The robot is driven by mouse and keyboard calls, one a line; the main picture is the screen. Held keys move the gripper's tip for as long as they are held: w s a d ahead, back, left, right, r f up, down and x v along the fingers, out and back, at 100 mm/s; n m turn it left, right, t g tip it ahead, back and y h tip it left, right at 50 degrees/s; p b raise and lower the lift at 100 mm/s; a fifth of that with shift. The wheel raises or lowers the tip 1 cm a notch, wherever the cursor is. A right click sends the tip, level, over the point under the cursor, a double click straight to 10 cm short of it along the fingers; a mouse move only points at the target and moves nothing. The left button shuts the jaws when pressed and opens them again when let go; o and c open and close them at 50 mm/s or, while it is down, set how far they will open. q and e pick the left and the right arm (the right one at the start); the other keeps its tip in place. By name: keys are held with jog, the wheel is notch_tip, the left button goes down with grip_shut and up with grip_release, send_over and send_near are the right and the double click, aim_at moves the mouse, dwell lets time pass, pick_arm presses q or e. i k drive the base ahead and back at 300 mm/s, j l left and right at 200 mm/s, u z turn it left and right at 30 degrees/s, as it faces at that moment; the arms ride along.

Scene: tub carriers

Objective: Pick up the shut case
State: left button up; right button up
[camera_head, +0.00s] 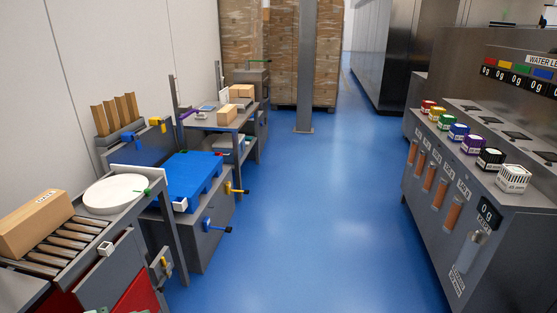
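I cannot make out with certainty which thing is the shut case. A closed brown cardboard box (38,222) with a label on top lies on a roller conveyor (68,246) at the left. Smaller cardboard boxes (240,91) sit on a grey table (214,124) further back. A blue slab-like thing (186,172) rests on a grey bench left of the middle. Neither of my grippers shows in the view.
A white round plate (115,194) lies beside the rollers. A grey counter (500,190) with several coloured-lidded containers stands at the right. A grey post (306,70) and wooden crates (229,45) are at the back. The blue floor (320,210) between is clear.

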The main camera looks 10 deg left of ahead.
aim_at(227, 114)
jog(key=i, duration=2.75)
jog(key=i+u, duration=0.15)
jog(key=i, duration=0.5)
jog(key=i+u, duration=0.1)
jog(key=i, duration=0.55)
jog(key=i+l+u, duration=0.15)
jog(key=i, duration=0.5)
jog(key=i+l+u, duration=0.1)
jog(key=i, duration=0.55)
jog(key=i+j+u, duration=0.1)
jog(key=i+u, duration=0.35)
jog(key=i, duration=0.25)
jog(key=i+l+u, duration=0.15)
jog(key=i+u, duration=0.25)
jog(key=i, duration=0.25)
